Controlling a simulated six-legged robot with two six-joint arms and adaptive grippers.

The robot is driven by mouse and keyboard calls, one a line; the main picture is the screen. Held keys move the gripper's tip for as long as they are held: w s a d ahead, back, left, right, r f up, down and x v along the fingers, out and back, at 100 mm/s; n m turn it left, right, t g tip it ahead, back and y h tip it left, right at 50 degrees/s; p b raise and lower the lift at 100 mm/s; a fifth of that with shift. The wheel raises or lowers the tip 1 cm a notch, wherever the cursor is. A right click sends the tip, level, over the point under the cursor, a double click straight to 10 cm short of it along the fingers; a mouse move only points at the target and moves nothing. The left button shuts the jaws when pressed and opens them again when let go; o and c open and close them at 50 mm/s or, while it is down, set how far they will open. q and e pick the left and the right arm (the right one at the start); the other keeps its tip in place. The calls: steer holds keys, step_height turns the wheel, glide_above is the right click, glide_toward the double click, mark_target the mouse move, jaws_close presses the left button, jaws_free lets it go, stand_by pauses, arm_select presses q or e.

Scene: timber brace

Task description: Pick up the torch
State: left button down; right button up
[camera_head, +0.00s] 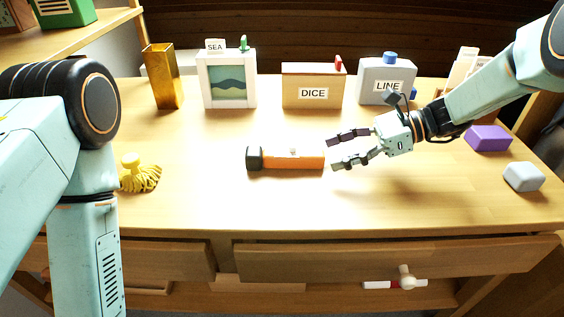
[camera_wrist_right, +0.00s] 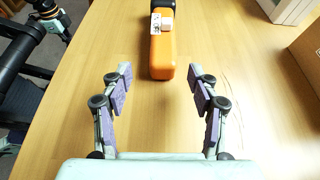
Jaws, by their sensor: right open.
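The torch (camera_head: 290,162) lies on its side on the wooden table, with an orange body and a black head at its left end. A small white part sits on top of its body. My right gripper (camera_head: 334,153) is open just right of the orange end and holds nothing. In the right wrist view the torch (camera_wrist_right: 162,58) lies ahead of my open right gripper (camera_wrist_right: 160,88), its orange end roughly centred beyond the fingertips. Its black head is partly cut off at the top edge. My left arm shows at the left in the head view, but its gripper is out of view.
Behind the torch stand a gold vase (camera_head: 163,78), a SEA picture frame (camera_head: 228,80), a DICE box (camera_head: 313,88) and a LINE box (camera_head: 386,82). A yellow brush (camera_head: 139,176) lies left. A purple block (camera_head: 488,138) and a pale block (camera_head: 523,177) lie right. The table front is clear.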

mark_target(313, 156)
steer(key=b+x, duration=0.2)
steer(key=x, duration=0.4)
steer(key=shift+w+r, duration=0.1)
steer(key=shift+w, duration=0.1)
steer(key=shift+c, duration=0.3)
steer(key=shift+r, duration=0.1)
jaws_close()
